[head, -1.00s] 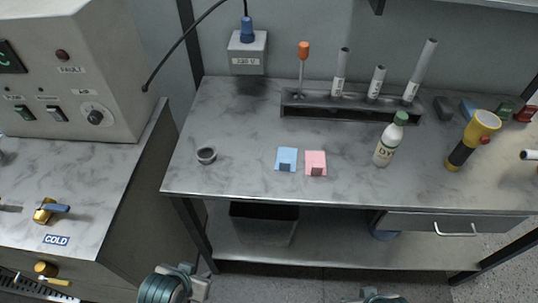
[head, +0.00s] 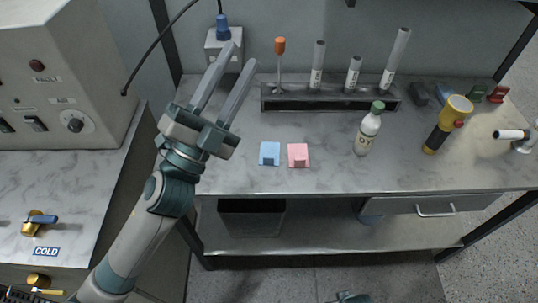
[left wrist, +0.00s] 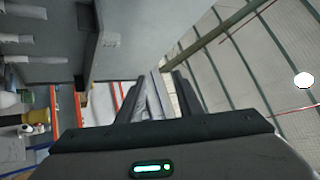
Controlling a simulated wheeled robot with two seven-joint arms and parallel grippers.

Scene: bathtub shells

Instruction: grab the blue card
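The blue card (head: 269,149) lies on the marbled workbench near its front edge, left of the middle. It has a small raised tab at its front. A pink card (head: 298,151) of the same shape lies just right of it, with a small gap. My left gripper (head: 239,54) is raised over the left end of the bench, up and left of the blue card. Its two fingers are apart with nothing between them, pointing toward the back wall. The left wrist view also shows the fingers (left wrist: 158,82) apart and empty.
A green-capped bottle (head: 368,130) and a yellow flashlight (head: 447,124) stand right of the cards. A dark rack (head: 330,98) with tubes and an orange-handled tool is behind. A control cabinet (head: 62,75) stands left. The bench in front of the rack is mostly clear.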

